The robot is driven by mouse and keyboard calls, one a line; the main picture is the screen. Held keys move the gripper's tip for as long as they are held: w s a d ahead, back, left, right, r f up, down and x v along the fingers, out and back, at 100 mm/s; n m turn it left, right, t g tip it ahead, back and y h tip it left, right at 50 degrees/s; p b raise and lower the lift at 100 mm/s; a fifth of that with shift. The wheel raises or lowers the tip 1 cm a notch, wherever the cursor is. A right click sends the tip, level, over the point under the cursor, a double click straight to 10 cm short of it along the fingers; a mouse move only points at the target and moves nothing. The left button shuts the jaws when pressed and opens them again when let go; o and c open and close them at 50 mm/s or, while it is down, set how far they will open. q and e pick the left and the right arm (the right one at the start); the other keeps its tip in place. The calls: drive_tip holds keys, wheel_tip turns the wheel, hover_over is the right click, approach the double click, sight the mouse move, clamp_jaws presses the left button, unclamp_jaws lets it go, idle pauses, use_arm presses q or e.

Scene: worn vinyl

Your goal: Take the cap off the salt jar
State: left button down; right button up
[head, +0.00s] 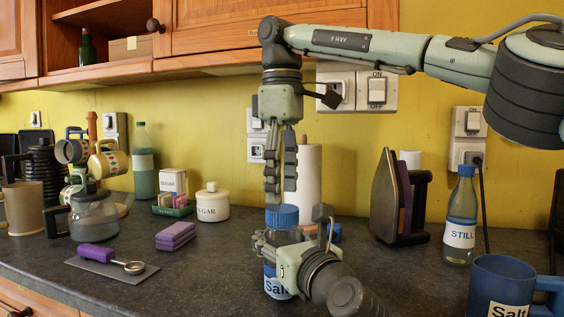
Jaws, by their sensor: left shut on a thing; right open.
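The salt jar (279,285) stands upright on the dark counter, with a blue label reading "Salt" and a blue cap (282,214) on top. My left gripper (280,248) is shut on the jar's body below the cap and hides much of it. My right gripper (281,192) points straight down above the jar, open, with its fingertips close over the cap. I cannot tell whether the fingertips touch the cap.
A blue mug (508,285) also marked "Salt" and a water bottle (461,220) stand at right. An iron (390,195) and paper roll (308,175) are behind.

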sight(282, 208)
drive_tip(key=shift+f, duration=1.85)
